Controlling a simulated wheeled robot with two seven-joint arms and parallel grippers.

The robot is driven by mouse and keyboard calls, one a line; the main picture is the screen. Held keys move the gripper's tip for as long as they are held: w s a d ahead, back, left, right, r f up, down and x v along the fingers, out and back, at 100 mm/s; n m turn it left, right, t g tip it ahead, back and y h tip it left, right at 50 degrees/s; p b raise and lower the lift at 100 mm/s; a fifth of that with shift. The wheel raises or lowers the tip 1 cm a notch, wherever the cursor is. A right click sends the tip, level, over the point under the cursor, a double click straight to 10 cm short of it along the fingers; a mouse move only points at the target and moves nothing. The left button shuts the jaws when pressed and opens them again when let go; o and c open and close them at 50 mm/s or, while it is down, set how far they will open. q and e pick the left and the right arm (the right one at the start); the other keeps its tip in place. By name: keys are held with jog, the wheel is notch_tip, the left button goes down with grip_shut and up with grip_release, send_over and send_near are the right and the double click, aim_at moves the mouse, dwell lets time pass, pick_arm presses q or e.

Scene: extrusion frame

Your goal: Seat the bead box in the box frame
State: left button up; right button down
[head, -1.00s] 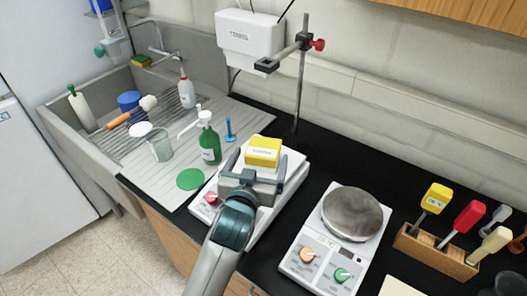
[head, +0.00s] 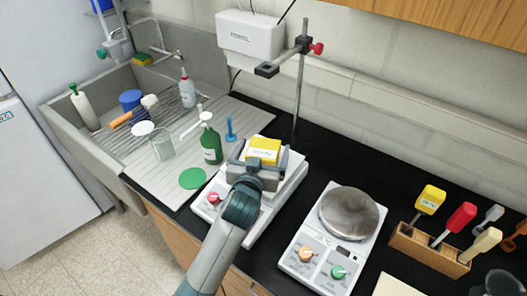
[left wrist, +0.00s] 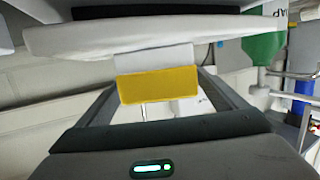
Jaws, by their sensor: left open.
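A small box with a yellow top and white lower part (head: 264,147), which I take for the bead box, sits on the white plate of a hotplate-like device (head: 283,190). It also shows in the left wrist view (left wrist: 158,86), between the fingers. My left gripper (head: 260,156) is open, with one finger on each side of the box. I cannot pick out a box frame in these frames. My right gripper is not in view.
A second device with a round metal plate (head: 349,212) stands to the right. A wooden rack (head: 428,249) holds several coloured-handled tools. A green disc (head: 192,178) lies on the drainboard.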

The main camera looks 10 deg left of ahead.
aim_at(264, 148)
pick_arm(q)
jog(key=shift+c, duration=0.6)
jog(key=c, duration=1.3)
jog(key=shift+r, duration=0.15)
jog(key=shift+r, duration=0.2)
notch_tip(264, 148, up, 3)
jog(key=shift+w+r+b, duration=0.1)
jog(key=shift+b, duration=0.9)
jog(key=shift+s+d+r+p, duration=0.1)
jog(key=shift+s+r+p, duration=0.15)
jog(key=shift+s+r, duration=1.35)
jog(key=shift+s+r+p, duration=0.25)
jog(key=shift+s+r, duration=0.55)
jog(key=shift+s, duration=1.55)
jog(key=shift+s+d+r+p, duration=0.1)
jog(key=shift+s+r+p, duration=0.15)
jog(key=shift+s+r, duration=1.35)
